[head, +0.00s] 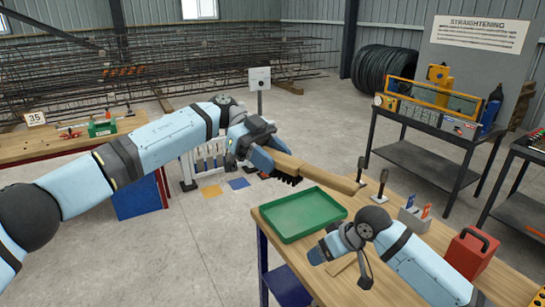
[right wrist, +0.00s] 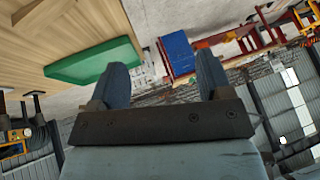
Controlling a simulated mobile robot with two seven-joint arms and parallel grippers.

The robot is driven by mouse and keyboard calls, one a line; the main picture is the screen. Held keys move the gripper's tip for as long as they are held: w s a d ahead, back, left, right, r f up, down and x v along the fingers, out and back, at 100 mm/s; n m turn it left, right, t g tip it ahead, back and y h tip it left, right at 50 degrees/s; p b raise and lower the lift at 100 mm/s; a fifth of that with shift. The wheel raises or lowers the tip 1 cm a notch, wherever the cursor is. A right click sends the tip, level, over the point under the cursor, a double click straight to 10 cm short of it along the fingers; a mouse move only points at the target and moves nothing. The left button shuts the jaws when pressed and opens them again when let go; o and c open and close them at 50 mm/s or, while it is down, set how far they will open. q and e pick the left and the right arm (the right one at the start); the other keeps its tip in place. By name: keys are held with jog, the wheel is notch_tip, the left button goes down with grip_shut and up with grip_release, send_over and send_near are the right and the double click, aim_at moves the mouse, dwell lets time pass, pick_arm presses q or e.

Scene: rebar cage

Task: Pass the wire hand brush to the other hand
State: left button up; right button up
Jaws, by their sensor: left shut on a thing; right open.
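The wire hand brush (head: 325,178) has a long wooden handle and dark bristles facing down. My left gripper (head: 268,158) is shut on it near the bristle end, in the head view, and holds it in the air beyond the green tray. The bare handle points right, over the workbench. My right gripper (head: 340,268) is low over the near part of the workbench, apart from the brush. In the right wrist view its two fingers (right wrist: 163,78) stand wide apart with nothing between them. The brush is not seen there.
The empty green tray (head: 302,214) lies on the wooden workbench (head: 290,249). Two upright tools on stands, a grey holder (head: 414,219) and a red box (head: 471,253) stand to its right. A dark cart (head: 425,160) is behind. Open floor lies beyond the bench.

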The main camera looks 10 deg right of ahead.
jog(key=s+a+f+t, duration=0.2)
jog(key=s+a+f, duration=0.1)
jog(key=s+f, duration=0.55)
jog(key=s+d+f+m+t+h, duration=0.1)
jog(key=s+f+t, duration=0.1)
jog(key=s+f, duration=0.4)
jog(key=s+d+f+m+t+h, duration=0.1)
jog(key=s+f, duration=0.5)
jog(key=s, duration=0.7)
jog(key=shift+d+f+t, duration=0.25)
jog(key=shift+d+t, duration=0.2)
jog(key=shift+t, duration=0.45)
